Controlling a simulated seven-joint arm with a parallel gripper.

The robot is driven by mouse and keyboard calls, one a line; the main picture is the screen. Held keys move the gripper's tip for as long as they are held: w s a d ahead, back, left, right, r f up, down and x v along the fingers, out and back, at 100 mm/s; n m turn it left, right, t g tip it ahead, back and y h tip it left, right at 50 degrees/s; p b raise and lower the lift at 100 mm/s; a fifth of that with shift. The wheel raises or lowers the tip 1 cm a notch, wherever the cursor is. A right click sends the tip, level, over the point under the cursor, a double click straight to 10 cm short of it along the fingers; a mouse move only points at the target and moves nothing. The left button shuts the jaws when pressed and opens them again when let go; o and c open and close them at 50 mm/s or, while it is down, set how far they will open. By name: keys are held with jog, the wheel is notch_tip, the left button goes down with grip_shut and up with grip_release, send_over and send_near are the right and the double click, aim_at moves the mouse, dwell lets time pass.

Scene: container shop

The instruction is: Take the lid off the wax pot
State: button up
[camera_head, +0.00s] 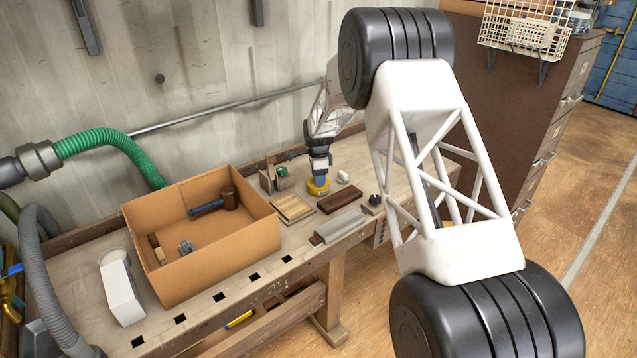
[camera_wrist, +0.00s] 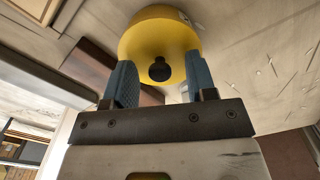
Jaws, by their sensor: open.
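The wax pot (camera_head: 318,191) is yellow and stands on the bench, partly hidden by my gripper in the head view. In the wrist view, the yellow rounded top (camera_wrist: 145,38) fills the upper middle, with a dark round knob (camera_wrist: 159,69) on it. I cannot make out the seam between lid and pot. My gripper (camera_head: 319,182) is over the pot, pointing down. In the wrist view, my gripper (camera_wrist: 160,78) is open, its blue fingers apart on either side of the knob. I see no finger touching the knob.
A cardboard box (camera_head: 215,262) with a mallet (camera_head: 229,198) inside stands to the left. A light wooden board (camera_head: 293,208), a dark wooden block (camera_head: 340,200), a grey metal bar (camera_head: 340,226) and a small white piece (camera_head: 342,177) lie close around the pot.

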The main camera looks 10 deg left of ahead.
jog(key=shift+c, duration=0.4)
grip_shut()
jog(key=shift+r, duration=0.15)
jog(key=shift+r, duration=0.4)
notch_tip(320, 180, up, 3)
jog(key=shift+s+f, duration=0.1)
jog(key=shift+f, duration=0.1)
jog(key=s+d, duration=0.2)
jog(key=s, duration=0.5)
jog(key=s+d+r, duration=0.1)
jog(key=s+d, duration=0.1)
jog(key=s, duration=0.6)
jog(key=shift+d+r, duration=0.2)
jog(key=shift+d, duration=0.2)
